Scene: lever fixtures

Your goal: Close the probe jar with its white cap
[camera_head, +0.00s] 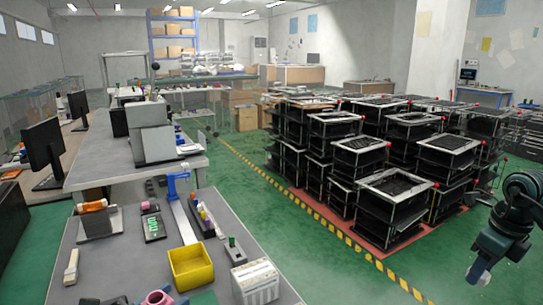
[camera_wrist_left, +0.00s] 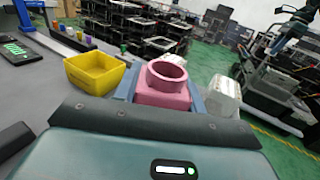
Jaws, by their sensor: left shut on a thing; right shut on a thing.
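The probe jar (camera_wrist_left: 165,97) is pink with a square body and an open round mouth. It stands between the two fingers of my left gripper (camera_wrist_left: 162,90), which is shut on it. In the head view the jar (camera_head: 157,298) shows at the bottom edge, partly cut off. My right gripper (camera_head: 480,268) is at the far right of the head view, out over the floor beyond the bench. It is shut on a small white thing (camera_head: 477,274) that looks like the white cap, mostly hidden by the gripper. The jar mouth and the cap are far apart.
A yellow bin (camera_head: 191,267) and a white ribbed box (camera_head: 256,281) stand on the grey bench (camera_head: 120,255) near the jar. A blue clamp stand (camera_head: 177,187) and racks with coloured pieces are behind.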

